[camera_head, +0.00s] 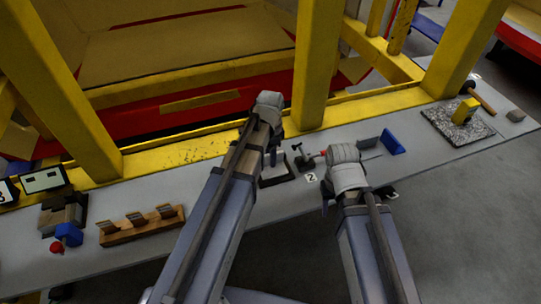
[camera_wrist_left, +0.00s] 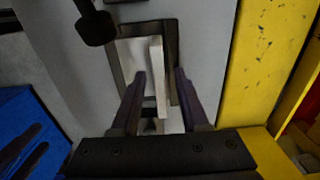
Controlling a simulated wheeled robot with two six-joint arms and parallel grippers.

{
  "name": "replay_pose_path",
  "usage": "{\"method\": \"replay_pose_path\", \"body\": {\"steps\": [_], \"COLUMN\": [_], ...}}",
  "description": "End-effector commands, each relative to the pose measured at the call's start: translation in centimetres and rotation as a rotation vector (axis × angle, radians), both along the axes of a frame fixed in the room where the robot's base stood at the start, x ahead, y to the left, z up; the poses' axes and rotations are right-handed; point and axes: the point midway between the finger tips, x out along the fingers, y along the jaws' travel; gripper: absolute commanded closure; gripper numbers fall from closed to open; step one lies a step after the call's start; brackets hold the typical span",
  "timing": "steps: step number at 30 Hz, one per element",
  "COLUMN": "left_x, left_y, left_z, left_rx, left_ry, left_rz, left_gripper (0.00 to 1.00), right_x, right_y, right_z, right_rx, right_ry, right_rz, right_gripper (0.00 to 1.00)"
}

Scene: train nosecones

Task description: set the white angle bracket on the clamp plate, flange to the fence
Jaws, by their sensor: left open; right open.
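The white angle bracket (camera_wrist_left: 158,78) shows in the left wrist view, with its upright flange between my left fingers. It sits on the dark-edged clamp plate (camera_wrist_left: 118,76), and its flange is beside the dark fence (camera_wrist_left: 172,50) on the right; I cannot tell if they touch. My left gripper (camera_wrist_left: 159,84) is open around the flange, with gaps on both sides. In the head view the left gripper (camera_head: 272,152) is over the clamp plate (camera_head: 264,182) and hides the bracket. My right gripper (camera_head: 355,190) is open near the table's front edge, apart from the plate.
A toggle clamp (camera_head: 303,160) with a red tip stands just right of the plate, by a "2" label (camera_head: 311,177). A blue bracket (camera_head: 393,143) is further right. A wooden rack (camera_head: 140,225) is at left. Yellow posts (camera_head: 312,60) rise behind the table.

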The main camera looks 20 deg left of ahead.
Motion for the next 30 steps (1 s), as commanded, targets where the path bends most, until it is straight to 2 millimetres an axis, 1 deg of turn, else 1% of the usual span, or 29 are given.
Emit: {"method": "replay_pose_path", "body": {"steps": [5,11,27,30], "left_x": [0.0,0.0,0.0,0.0], "left_y": [0.0,0.0,0.0,0.0], "left_z": [0.7,2.6,10.6,11.7], "left_rx": [0.000,0.000,0.000,0.000], "left_ry": [0.000,0.000,0.000,0.000], "left_rz": [0.000,0.000,0.000,0.000], "left_gripper": [0.55,0.55,0.55,0.55], "right_x": [0.0,0.0,0.0,0.0], "right_y": [0.0,0.0,0.0,0.0], "right_z": [0.7,2.6,10.6,11.7], "right_rx": [0.000,0.000,0.001,0.001], "right_ry": [0.000,0.000,0.000,0.000], "right_rz": [0.000,0.001,-0.002,-0.005], "right_gripper": [0.50,0.50,0.50,0.50]}}
